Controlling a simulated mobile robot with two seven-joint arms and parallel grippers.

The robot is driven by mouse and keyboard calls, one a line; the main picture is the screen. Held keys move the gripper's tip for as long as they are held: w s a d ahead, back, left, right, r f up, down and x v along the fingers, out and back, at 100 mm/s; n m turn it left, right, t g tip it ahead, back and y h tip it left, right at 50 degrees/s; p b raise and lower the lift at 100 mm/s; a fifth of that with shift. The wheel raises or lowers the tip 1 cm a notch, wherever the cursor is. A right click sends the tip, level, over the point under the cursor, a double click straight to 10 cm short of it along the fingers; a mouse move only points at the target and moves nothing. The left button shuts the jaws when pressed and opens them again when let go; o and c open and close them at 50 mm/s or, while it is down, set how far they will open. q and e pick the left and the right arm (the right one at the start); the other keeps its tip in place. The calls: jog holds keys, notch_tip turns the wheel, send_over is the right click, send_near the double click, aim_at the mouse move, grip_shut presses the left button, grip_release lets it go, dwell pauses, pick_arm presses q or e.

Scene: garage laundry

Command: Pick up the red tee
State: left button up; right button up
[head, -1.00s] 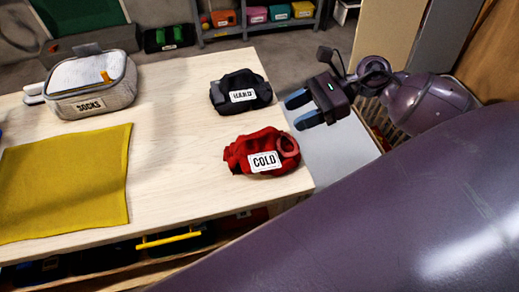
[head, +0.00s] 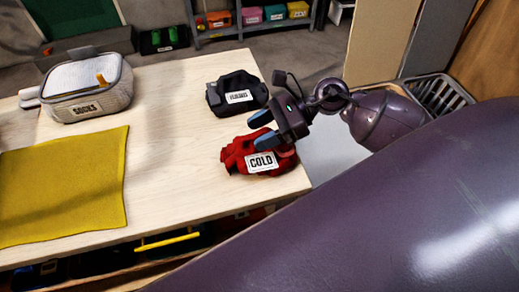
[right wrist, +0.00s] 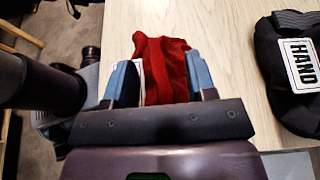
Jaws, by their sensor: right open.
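The red tee (head: 238,157) lies bunched on the right end of the wooden table, with a white label reading COLD facing the front. My right gripper (head: 262,131) is over the tee's back right part, its blue fingers pointing left. In the right wrist view the red tee (right wrist: 163,68) shows between the two open fingers of the right gripper (right wrist: 157,82). I cannot tell whether the fingers touch the cloth. My left gripper is not in view.
A black bundle labelled HAND (head: 236,93) lies just behind the tee. A yellow cloth (head: 65,185) and a grey basket labelled SOCKS (head: 88,88) are on the left of the table (head: 165,185). The table's middle is clear.

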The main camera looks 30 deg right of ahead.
jog(key=shift+c, duration=0.5)
grip_shut()
